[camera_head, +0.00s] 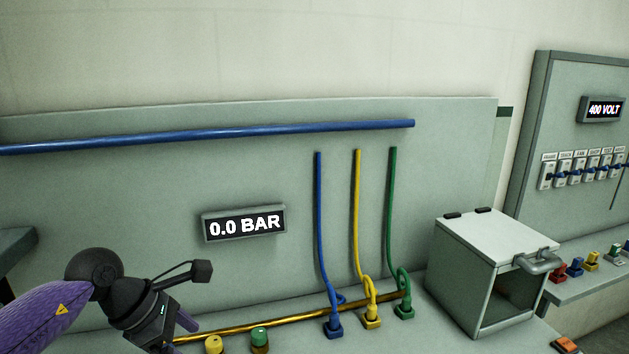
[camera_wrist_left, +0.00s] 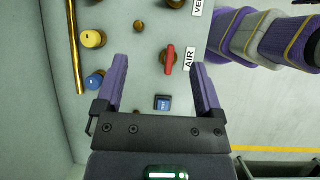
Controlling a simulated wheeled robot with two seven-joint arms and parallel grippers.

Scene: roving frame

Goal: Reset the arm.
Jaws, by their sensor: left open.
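My left arm, purple with a black wrist, comes in at the lower left of the head view. Its gripper (camera_head: 182,322) is partly cut off by the bottom edge there. In the left wrist view the two purple fingers of the left gripper (camera_wrist_left: 158,62) stand wide apart, with nothing held between them. Behind the gap lie a red valve handle (camera_wrist_left: 170,60) beside an AIR label (camera_wrist_left: 189,58) and a blue square button (camera_wrist_left: 162,102). I cannot tell how far the fingers are from them. My right gripper is in neither view.
A display (camera_head: 244,224) reads 0.0 BAR. Blue, yellow and green hoses end in plugs (camera_head: 371,322) by a brass pipe (camera_head: 300,322). A yellow knob (camera_wrist_left: 93,39) and blue knob (camera_wrist_left: 95,81) lie left of the fingers.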

